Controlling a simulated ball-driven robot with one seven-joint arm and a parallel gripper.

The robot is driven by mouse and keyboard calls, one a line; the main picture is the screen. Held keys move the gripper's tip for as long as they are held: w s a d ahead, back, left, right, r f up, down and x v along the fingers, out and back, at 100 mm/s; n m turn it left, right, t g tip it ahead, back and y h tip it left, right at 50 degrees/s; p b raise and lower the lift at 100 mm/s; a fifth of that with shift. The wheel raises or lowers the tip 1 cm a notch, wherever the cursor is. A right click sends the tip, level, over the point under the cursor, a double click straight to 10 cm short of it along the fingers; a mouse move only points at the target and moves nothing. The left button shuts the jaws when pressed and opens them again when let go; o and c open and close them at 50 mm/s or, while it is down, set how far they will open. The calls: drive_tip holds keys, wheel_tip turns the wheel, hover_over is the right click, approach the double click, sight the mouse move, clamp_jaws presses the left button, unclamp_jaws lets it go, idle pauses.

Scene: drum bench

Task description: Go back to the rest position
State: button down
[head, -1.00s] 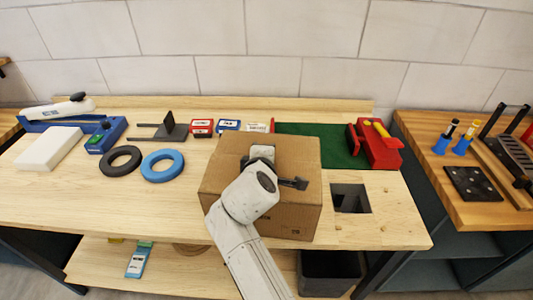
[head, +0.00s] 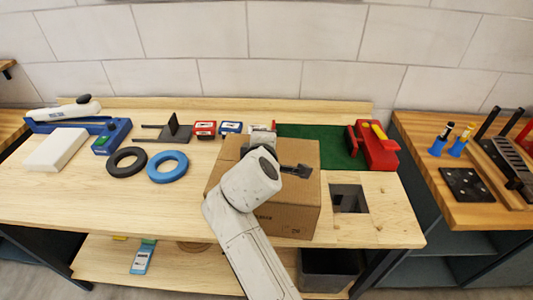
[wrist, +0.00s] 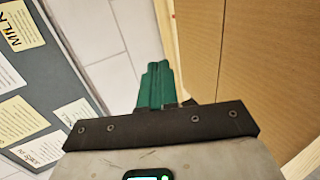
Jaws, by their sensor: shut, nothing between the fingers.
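My gripper (wrist: 155,86) shows in the wrist view as two green fingers, closed together with nothing between them. In the head view my white arm reaches up from the bottom centre, in front of the cardboard box (head: 300,215) on the bench. The fingers are hidden there behind the arm's wrist end. In the wrist view a brown surface (wrist: 265,60), seemingly cardboard, lies right of the fingers, apart from them. White wall tiles show behind the fingers.
A square hole (head: 349,199) lies right of the box. Cards hang on a grey board (wrist: 50,75).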

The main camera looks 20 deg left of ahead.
wheel_tip(320, 180, up, 7)
drive_tip(key=b, duration=0.1)
drive_tip(key=s+d+f+m+g+h, duration=0.15)
drive_tip(key=s+d+f+m, duration=0.25)
drive_tip(key=d+f, duration=0.4)
drive_tip(key=s+d+f+m+g, duration=0.2)
drive_tip(key=s+d+f+m, duration=0.15)
drive_tip(key=d+f, duration=0.45)
drive_tip(key=s+d+f+m+g+h, duration=0.1)
drive_tip(key=s+d+f+m+g, duration=0.2)
drive_tip(key=d, duration=0.8)
drive_tip(key=s+d+f+m+g, duration=0.1)
drive_tip(key=s+d+f+m, duration=0.35)
drive_tip(key=s+d, duration=0.45)
drive_tip(key=s+d+f+m+g, duration=0.1)
drive_tip(key=s+d+f+m, duration=0.35)
drive_tip(key=s, duration=0.75)
drive_tip(key=s+d+f+m+g+b, duration=0.1)
drive_tip(key=s+d+f+g+b, duration=0.2)
drive_tip(key=s+f, duration=0.3)
drive_tip(key=s, duration=0.3)
drive_tip(key=shift+s+f+g, duration=0.15)
drive_tip(key=shift+f+g, duration=0.15)
drive_tip(key=shift+g, duration=0.05)
drive_tip(key=shift+m, duration=0.25)
